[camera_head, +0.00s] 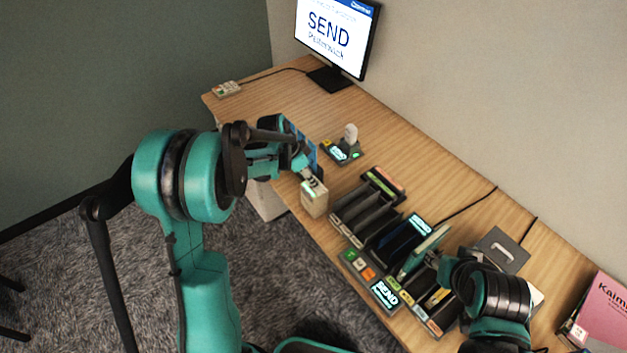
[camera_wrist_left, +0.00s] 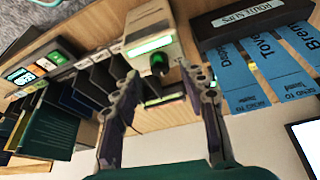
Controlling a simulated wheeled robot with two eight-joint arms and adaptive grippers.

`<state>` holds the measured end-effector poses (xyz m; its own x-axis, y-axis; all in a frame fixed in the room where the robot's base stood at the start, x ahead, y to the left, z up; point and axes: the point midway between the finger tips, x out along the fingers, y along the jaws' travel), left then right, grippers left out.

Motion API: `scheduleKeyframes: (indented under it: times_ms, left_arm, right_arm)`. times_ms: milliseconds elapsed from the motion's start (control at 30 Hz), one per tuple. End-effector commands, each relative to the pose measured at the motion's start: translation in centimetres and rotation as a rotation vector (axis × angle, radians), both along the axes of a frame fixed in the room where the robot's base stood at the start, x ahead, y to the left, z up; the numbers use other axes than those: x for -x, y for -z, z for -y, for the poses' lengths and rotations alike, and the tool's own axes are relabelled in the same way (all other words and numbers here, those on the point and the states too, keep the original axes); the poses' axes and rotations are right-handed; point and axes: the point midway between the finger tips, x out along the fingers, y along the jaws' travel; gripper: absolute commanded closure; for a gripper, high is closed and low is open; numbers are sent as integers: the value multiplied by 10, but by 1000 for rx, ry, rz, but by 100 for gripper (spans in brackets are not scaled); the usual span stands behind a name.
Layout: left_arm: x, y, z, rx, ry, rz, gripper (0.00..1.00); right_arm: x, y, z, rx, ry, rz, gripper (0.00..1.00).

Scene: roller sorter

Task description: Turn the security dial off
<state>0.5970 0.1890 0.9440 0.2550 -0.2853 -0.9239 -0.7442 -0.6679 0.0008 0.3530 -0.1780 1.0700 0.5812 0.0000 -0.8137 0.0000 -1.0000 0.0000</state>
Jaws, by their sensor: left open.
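A beige box (camera_head: 315,200) stands at the desk's front edge, left of the sorter. In the left wrist view the box (camera_wrist_left: 150,22) has a lit green panel and a dark round knob (camera_wrist_left: 158,62), which looks like the security dial. My left gripper (camera_head: 309,178) is right at the box. In the wrist view its fingers (camera_wrist_left: 160,78) are spread apart, with the knob between and just beyond the tips; contact cannot be told. My right gripper (camera_head: 436,260) is at a pale green folder (camera_head: 427,248) in the sorter; its fingers are mostly hidden.
The roller sorter (camera_head: 352,232) has several dark slots and a lit SEND screen (camera_head: 384,293). A small device with a white handle (camera_head: 350,135) stands behind the box. Blue strips (camera_wrist_left: 245,85) hang beside the box. A monitor (camera_head: 335,35) stands at the back. The desk's back strip is mostly clear.

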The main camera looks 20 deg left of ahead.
Motion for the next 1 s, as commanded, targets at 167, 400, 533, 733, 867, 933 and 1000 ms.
scheduleKeyframes:
  times_ms: [167,400,533,733,867,933,1000]
  left_arm:
    - [-5,20,6,0,0,0,57]
    - [-7,23,7,-1,0,1,57]
    - [-7,23,7,0,-1,0,65]
    - [-7,23,7,0,-1,0,100]
    - [-7,23,7,-1,-3,1,100]
    - [-6,23,7,-1,-8,1,100]
    - [-6,23,7,-1,-20,1,100]
  right_arm:
    - [0,7,0,0,0,0,60]
    - [0,7,0,0,0,0,60]
    - [0,7,0,0,0,0,60]
    - [0,7,0,0,0,0,60]
    - [0,7,0,0,0,0,60]
    - [0,7,0,0,0,0,60]
    - [0,7,0,0,0,0,60]
